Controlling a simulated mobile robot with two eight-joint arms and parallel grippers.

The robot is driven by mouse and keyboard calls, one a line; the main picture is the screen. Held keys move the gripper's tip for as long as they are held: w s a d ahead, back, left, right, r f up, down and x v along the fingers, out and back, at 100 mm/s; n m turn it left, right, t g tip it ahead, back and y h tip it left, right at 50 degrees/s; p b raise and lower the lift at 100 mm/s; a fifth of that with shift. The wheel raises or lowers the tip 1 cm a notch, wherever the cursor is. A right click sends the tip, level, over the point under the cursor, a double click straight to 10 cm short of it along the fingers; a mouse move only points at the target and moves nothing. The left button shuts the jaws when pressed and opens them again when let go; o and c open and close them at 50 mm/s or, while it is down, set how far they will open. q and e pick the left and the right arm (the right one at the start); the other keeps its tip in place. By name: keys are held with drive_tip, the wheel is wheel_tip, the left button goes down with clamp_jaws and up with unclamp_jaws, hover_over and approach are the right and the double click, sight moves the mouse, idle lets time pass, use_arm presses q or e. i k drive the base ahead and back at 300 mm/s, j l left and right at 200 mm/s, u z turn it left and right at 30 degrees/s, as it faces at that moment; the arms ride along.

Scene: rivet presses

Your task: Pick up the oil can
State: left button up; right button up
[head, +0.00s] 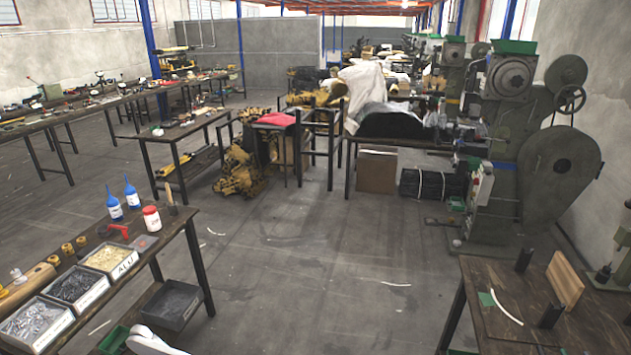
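Two blue bottles with thin pointed spouts and white labels stand upright at the far end of the workbench on the left. One blue bottle (114,206) is nearer the left, and the other blue bottle (131,193) is just right of it and a little further back. I cannot read their labels, so I cannot tell which, if either, is the oil can. Neither of my grippers shows in the head view. A white rounded part of mine shows at the bottom edge, beside the bench and well short of the bottles.
On the bench (185,232), a white jar with a red lid (152,218) stands right of the bottles. Labelled part bins (108,258) line its near side. A grey bin (172,303) sits lower, by the bench legs. Open floor (300,290) lies to the right, before another table (480,262).

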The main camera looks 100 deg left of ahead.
sight(113, 205)
drive_tip(key=u, duration=4.65)
drive_tip(key=i+l+z, duration=0.1)
drive_tip(key=i, duration=1.15)
drive_tip(key=i+z, duration=0.15)
drive_tip(key=i, duration=1.1)
drive_tip(key=i+j+z, duration=0.1)
drive_tip(key=i, duration=1.15)
